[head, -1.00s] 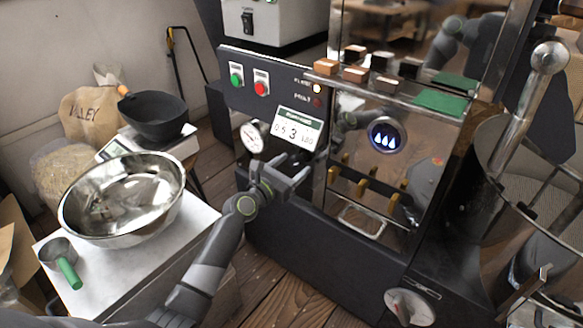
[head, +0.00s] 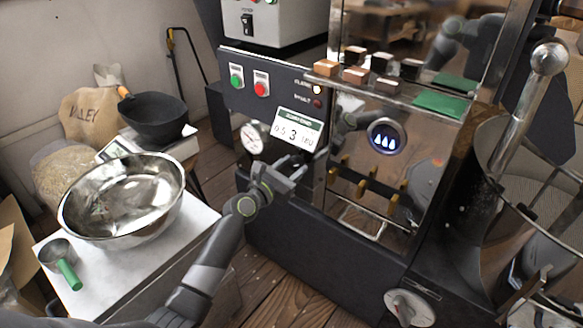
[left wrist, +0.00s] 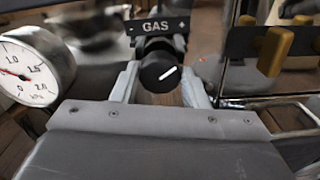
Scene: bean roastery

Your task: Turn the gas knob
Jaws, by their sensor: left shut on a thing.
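The gas knob (left wrist: 158,72) is a round black knob with a white pointer line slanting up to the right. It sits under a dark GAS label (left wrist: 157,26) with a minus and a plus sign. My left gripper (head: 291,167) is at the front of the roaster, below the number card. In the left wrist view its two fingers stand on either side of the knob, and it is shut on it. My right gripper does not show.
A pressure gauge (left wrist: 30,68) is close at the left of the gripper. The roaster panel has a green button (head: 236,80) and a red button (head: 261,88). A steel bowl (head: 122,240) and a green-handled scoop (head: 66,272) stand on the white table at the left.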

